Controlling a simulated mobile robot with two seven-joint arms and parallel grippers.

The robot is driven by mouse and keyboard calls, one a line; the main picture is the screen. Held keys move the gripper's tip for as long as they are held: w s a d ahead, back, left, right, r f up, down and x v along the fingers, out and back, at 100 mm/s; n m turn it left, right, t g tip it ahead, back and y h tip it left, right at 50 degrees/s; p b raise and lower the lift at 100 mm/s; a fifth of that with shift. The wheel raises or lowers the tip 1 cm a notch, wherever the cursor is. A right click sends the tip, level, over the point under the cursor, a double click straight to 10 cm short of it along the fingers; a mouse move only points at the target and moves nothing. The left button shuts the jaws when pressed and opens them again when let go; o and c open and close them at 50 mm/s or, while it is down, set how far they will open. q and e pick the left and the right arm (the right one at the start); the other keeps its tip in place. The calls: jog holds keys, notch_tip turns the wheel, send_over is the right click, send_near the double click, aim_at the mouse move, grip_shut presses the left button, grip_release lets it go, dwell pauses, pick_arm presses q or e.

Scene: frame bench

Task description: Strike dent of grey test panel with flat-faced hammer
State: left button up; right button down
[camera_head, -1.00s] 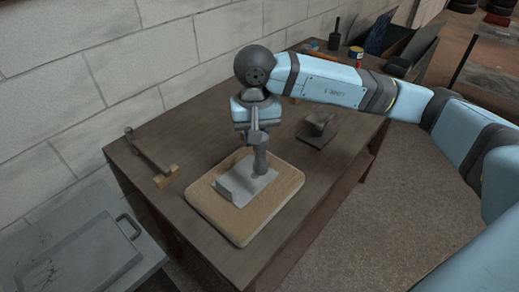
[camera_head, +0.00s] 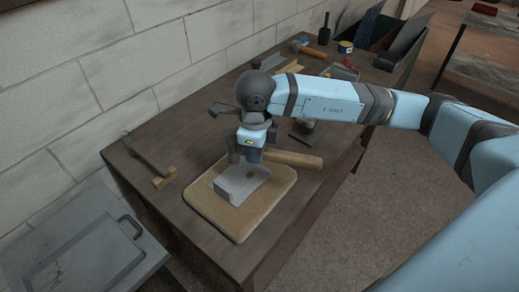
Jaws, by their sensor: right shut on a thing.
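The grey test panel (camera_head: 240,187) lies on a tan board on the bench, with a raised lip along its near left edge. A dark round spot, the dent (camera_head: 250,174), shows on its right half. My right gripper (camera_head: 252,154) is shut on the hammer. The wooden handle (camera_head: 295,160) sticks out to the right of the gripper. A dark upright block, seemingly the hammer head (camera_head: 233,151), shows just left of it, above the panel's far edge. I cannot tell the gap to the panel. My left gripper is not in view.
The tan board (camera_head: 257,203) sits near the bench's front edge. An L-shaped tool with a wooden block (camera_head: 164,179) lies to the left. A dark metal piece (camera_head: 303,133) is partly hidden behind my arm. Several tools and a small can (camera_head: 345,47) stand at the back.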

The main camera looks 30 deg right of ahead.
jog(key=m, duration=0.4)
jog(key=shift+s+p, duration=0.3)
jog(key=shift+p, duration=0.05)
jog(key=m, duration=0.5)
jog(key=shift+s+f+p, duration=0.2)
jog(key=shift+s+p, duration=0.15)
jog(key=shift+f+b, duration=0.1)
jog(key=shift+b, duration=0.3)
notch_tip(320, 180, down, 4)
jog(key=b, duration=0.3)
jog(key=shift+b, duration=0.3)
jog(key=shift+b, duration=0.3)
